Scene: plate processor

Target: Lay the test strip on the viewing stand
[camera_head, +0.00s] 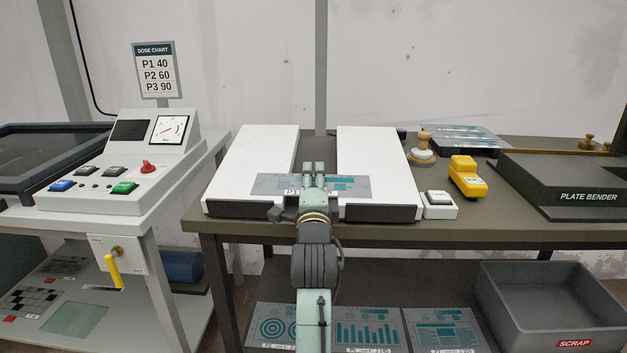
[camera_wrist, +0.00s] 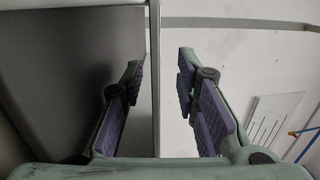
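The test strip (camera_head: 268,184), a thin grey plate with teal print, lies level across the gap between the two white panels of the viewing stand (camera_head: 252,160), near their front edges. It appears to rest on both panels, though the contact is hard to see. My gripper (camera_head: 314,172) reaches in from the front at the strip's middle, covering part of it. In the wrist view my gripper (camera_wrist: 160,65) has its fingers spread. The strip shows there as a thin edge-on line (camera_wrist: 155,105) between the fingers, apart from both pads.
A white button box (camera_head: 438,205), a yellow device (camera_head: 466,177) and a wooden-handled stamp (camera_head: 421,146) stand right of the stand. The plate bender (camera_head: 570,185) is farther right. A control console (camera_head: 125,165) stands left. Printed plates (camera_head: 366,332) and a scrap bin (camera_head: 545,310) are below.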

